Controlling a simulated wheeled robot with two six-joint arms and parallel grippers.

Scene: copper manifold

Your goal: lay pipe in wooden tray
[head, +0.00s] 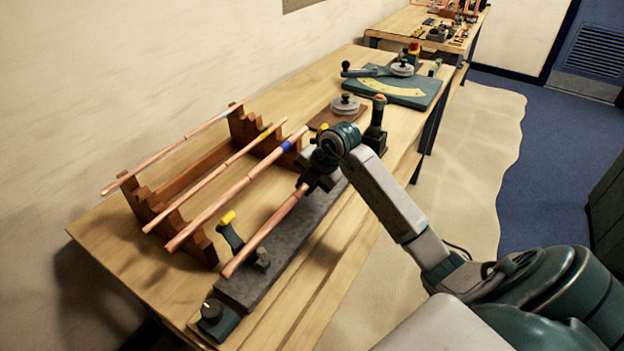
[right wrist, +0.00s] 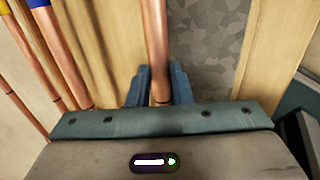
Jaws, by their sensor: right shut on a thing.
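A bare copper pipe (head: 262,234) runs lengthwise along a long grey fixture (head: 310,218). I cannot tell whether it touches the fixture or is lifted a little above it. My right gripper (head: 309,183) is shut on this pipe near its far end. In the right wrist view the pipe (right wrist: 157,40) passes between the two blue-grey fingers (right wrist: 160,88), with a dark ring mark at the fingers. I cannot make out a wooden tray for certain. My left gripper is not in view.
A stepped brown wooden rack (head: 172,226) left of the fixture holds three more pipes, one with a blue band (head: 286,146). A yellow-tipped clamp lever (head: 229,225) stands beside the held pipe. Farther back are a round gauge on a brown board (head: 345,104) and a green bending plate (head: 420,96).

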